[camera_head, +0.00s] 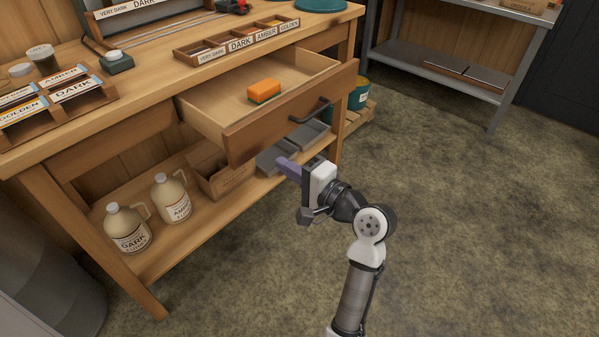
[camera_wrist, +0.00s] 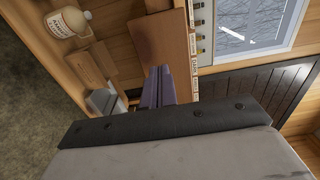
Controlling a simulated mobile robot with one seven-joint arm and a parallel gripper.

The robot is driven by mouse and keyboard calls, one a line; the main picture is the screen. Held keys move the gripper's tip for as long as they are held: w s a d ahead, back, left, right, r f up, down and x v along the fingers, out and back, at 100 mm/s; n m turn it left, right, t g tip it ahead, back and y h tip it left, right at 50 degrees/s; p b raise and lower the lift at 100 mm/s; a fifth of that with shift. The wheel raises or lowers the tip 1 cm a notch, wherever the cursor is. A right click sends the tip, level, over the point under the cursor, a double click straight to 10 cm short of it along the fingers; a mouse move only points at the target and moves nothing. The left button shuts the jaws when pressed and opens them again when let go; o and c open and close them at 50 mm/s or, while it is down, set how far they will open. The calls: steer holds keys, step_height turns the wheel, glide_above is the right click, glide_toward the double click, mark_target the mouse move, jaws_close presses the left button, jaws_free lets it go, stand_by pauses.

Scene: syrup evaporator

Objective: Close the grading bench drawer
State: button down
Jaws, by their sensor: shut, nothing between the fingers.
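The grading bench drawer (camera_head: 292,113) is pulled well out of the wooden bench (camera_head: 130,108). Its flat wooden front carries a dark bar handle (camera_head: 311,111). An orange block like a sponge (camera_head: 264,91) lies inside the drawer. My gripper (camera_head: 285,166) is shut and empty, its purple-grey fingers pointing at the bench. In the head view the fingers appear just below the drawer front and lower left of the handle. In the sideways wrist view the shut fingers (camera_wrist: 157,85) overlap the end of the drawer front (camera_wrist: 163,38). I cannot tell whether they touch it.
Two syrup jugs (camera_head: 127,227), a cardboard box (camera_head: 220,174) and grey trays (camera_head: 281,152) stand on the lower shelf. A sectioned grading tray (camera_head: 237,40) is on the benchtop. A metal table (camera_head: 450,70) stands at the back right. The floor to the right is clear.

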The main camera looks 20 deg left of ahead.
mark_target(250, 143)
steer(key=x, duration=0.8)
steer(key=shift+w+a+p, duration=0.1)
steer(key=shift+a+p, duration=0.15)
steer(key=shift+p, duration=0.05)
steer(key=shift+a, duration=0.1)
steer(key=p+x, duration=0.2)
steer(key=x, duration=2)
steer(key=shift+w+a+f, duration=0.1)
steer(key=shift+a, duration=0.25)
steer(key=shift+w+r, duration=0.15)
steer(key=shift+r, duration=0.15)
steer(key=shift+a+r, duration=0.1)
